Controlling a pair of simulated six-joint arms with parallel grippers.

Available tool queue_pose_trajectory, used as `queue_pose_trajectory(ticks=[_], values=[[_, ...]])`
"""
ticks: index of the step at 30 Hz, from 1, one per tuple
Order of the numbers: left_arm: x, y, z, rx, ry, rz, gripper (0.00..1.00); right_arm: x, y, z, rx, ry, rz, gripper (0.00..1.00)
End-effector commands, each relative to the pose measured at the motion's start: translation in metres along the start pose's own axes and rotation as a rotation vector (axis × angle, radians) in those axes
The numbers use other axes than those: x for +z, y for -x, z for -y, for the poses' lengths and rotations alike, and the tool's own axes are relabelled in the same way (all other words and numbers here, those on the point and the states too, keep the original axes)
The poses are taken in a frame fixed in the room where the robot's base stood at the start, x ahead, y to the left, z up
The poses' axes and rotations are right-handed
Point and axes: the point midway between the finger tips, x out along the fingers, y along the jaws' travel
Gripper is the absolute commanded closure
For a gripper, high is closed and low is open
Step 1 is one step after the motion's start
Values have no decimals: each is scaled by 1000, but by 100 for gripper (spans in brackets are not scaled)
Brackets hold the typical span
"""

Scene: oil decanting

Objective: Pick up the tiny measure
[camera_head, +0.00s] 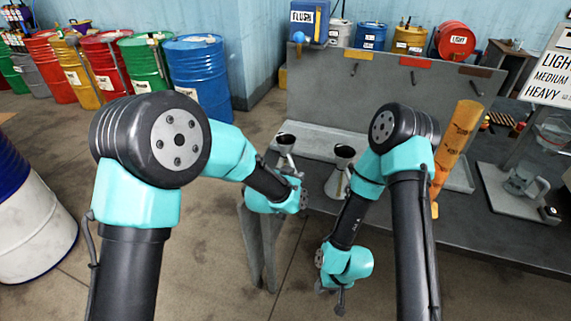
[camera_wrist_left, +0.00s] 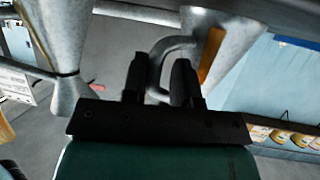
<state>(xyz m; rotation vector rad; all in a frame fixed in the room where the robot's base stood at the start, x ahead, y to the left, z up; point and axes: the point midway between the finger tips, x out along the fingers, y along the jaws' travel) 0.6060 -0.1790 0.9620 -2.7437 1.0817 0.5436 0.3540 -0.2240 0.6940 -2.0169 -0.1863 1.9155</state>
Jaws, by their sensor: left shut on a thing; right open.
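Two grey conical metal measures with dark open mouths show in the head view. The left measure (camera_head: 286,143) is at my left gripper (camera_head: 298,177), and the right measure (camera_head: 342,166) stands a little to its right. In the left wrist view, the fingers of my left gripper (camera_wrist_left: 163,80) are shut on the curved handle of the held measure (camera_wrist_left: 232,42). The other measure (camera_wrist_left: 62,45) is apart from them at the left. I cannot tell which is the tiny one by size. My right gripper (camera_head: 340,300) hangs low before the bench, open and empty.
A grey panel (camera_head: 385,90) rises behind. Coloured drums (camera_head: 200,80) line the left wall.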

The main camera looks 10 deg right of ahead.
Motion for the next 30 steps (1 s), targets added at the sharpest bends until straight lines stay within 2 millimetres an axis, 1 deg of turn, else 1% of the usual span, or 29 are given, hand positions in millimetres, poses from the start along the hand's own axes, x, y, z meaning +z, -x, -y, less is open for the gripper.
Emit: queue_pose_trajectory(ticks=[17,23,30], values=[[0,0,0,0,0,3,100,0,0,0,0,0,0,59],[-6,2,0,-1,0,0,100,0,0,0,0,0,0,59],[-18,7,0,0,-1,-1,100,0,0,0,0,0,0,59]])
